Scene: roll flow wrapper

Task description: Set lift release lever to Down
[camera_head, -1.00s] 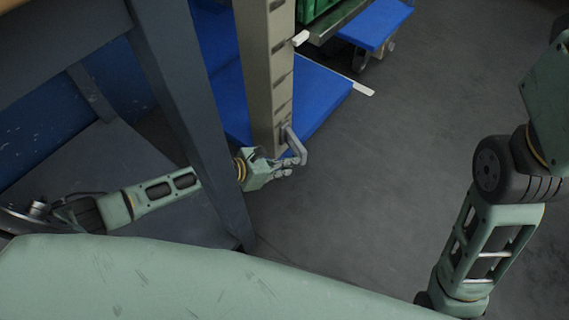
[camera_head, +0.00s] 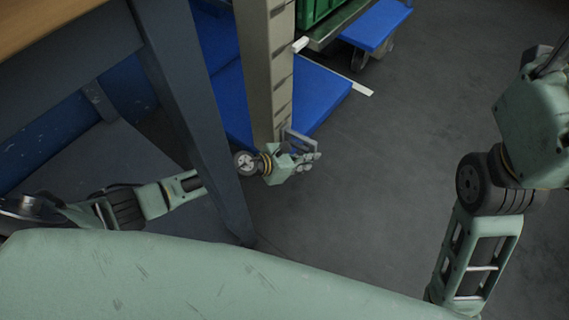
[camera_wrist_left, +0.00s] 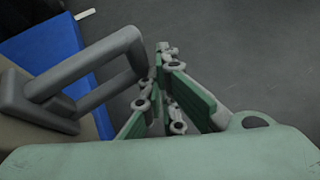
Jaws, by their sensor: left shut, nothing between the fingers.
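The lift release lever (camera_head: 300,138) is a grey bent bar at the foot of the beige post (camera_head: 263,70). In the left wrist view the lever (camera_wrist_left: 95,70) is a thick grey loop at the left, reaching out from the post. My left gripper (camera_head: 314,158) is shut and empty, just in front of and below the lever in the head view. In the wrist view its fingers (camera_wrist_left: 164,62) are beside the lever's outer end, on its right. I cannot tell whether they touch. The lever's lower part is partly hidden by the gripper in the head view. My right gripper is not in view.
A dark table leg (camera_head: 195,120) stands close to my left arm, which passes behind it. A blue platform (camera_head: 318,95) lies around the post. A green crate (camera_head: 316,12) and a blue cart (camera_head: 373,25) are behind. The grey floor to the right is clear.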

